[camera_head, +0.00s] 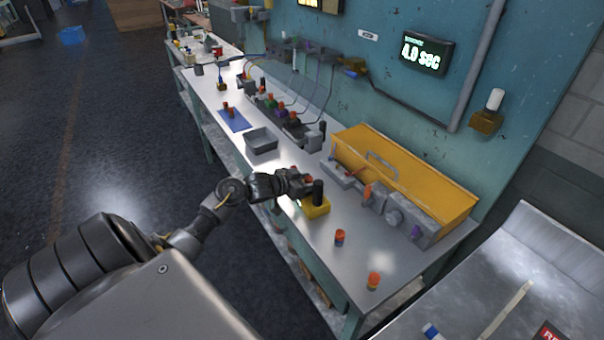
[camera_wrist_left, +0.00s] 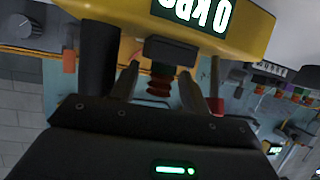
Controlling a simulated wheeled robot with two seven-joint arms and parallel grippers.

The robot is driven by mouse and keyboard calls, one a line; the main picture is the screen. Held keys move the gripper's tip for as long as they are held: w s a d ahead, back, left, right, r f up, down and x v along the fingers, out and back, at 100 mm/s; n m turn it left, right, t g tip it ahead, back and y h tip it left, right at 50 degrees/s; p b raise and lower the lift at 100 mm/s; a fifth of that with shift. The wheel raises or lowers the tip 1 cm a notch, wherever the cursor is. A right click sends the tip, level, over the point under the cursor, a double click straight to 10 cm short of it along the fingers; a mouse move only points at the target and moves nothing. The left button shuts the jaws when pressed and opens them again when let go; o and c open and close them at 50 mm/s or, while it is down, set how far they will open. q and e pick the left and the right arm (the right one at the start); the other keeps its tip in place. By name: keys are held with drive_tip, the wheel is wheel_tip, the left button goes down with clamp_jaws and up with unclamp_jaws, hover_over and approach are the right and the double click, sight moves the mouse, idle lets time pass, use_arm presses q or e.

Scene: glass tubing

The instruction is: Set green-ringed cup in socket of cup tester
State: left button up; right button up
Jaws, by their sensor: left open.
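The yellow cup tester (camera_head: 315,210) stands near the bench's front edge, with a black cylinder (camera_head: 318,188) on it. In the left wrist view, which is upside down, the tester (camera_wrist_left: 245,22) shows a "0 kPa" display and a dark socket block (camera_wrist_left: 171,50). The cup with red bellows and a dark green ring (camera_wrist_left: 160,82) stands with its ring end at the block and appears seated there. My left gripper (camera_head: 304,184) is open, its fingers (camera_wrist_left: 160,88) on either side of the cup with gaps. In the head view the gripper mostly hides the cup. My right gripper is out of view.
Two red cups (camera_head: 340,237) (camera_head: 373,281) stand on the bench at the near right. A yellow case (camera_head: 405,170) with a grey fixture (camera_head: 400,215) is behind the tester. A grey bin (camera_head: 261,141) and blue mat (camera_head: 234,121) lie farther left.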

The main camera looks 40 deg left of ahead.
use_arm(q)
drive_tip(key=shift+s+a+r, duration=0.1)
drive_tip(key=shift+s+r, duration=0.05)
drive_tip(key=shift+s, duration=0.25)
drive_tip(key=b+v, duration=0.1)
drive_tip(key=v, duration=1)
drive_tip(key=shift+s, duration=0.1)
